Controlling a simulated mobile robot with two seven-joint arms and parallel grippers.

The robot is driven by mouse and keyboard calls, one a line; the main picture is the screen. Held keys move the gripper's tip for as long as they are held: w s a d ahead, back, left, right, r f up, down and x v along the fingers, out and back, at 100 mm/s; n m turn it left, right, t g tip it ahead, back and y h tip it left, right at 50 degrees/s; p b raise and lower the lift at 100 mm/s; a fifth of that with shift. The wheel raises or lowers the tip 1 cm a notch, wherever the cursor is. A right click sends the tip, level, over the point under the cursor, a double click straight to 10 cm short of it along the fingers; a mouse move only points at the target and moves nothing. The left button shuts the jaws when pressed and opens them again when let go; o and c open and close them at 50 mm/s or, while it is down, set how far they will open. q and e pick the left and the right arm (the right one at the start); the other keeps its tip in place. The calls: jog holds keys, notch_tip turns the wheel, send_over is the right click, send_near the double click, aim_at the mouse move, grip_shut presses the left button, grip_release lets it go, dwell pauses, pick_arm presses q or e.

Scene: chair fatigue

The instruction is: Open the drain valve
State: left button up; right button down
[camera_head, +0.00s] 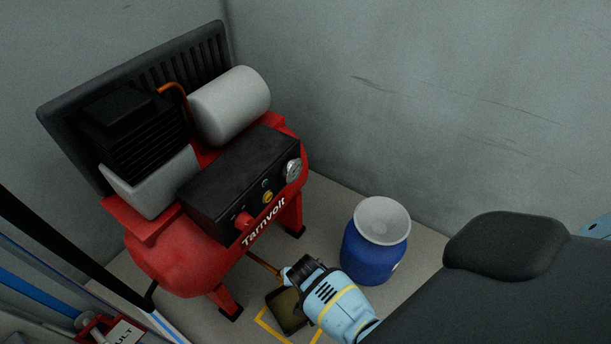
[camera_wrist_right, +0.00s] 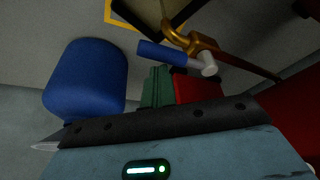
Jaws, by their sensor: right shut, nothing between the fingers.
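The drain valve shows in the right wrist view as a brass fitting (camera_wrist_right: 190,42) with a blue lever handle (camera_wrist_right: 160,54) and a pale, whitish end. In the head view a brass pipe (camera_head: 262,264) runs out low from under the red compressor (camera_head: 190,262), and the valve end is hidden behind my right gripper (camera_head: 287,275). My right gripper is shut and empty. Its greenish fingers (camera_wrist_right: 157,86) show just below the blue handle in the wrist view; whether they touch it I cannot tell. My left gripper is not in view.
A dark drain pan (camera_head: 287,312) sits on the floor inside a yellow taped outline (camera_head: 268,331). A blue drum (camera_head: 370,258) with a pale top stands right of my gripper. Grey walls close in behind. A red box (camera_head: 105,328) is at the lower left.

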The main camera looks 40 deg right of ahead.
jog(key=shift+s+a+f, duration=0.1)
jog(key=shift+s+a, duration=0.1)
jog(key=p+v, duration=0.2)
jog(key=v, duration=0.1)
jog(key=p+v, duration=0.2)
jog(key=v, duration=0.1)
jog(key=shift+w+r, duration=0.1)
jog(key=shift+r, duration=0.9)
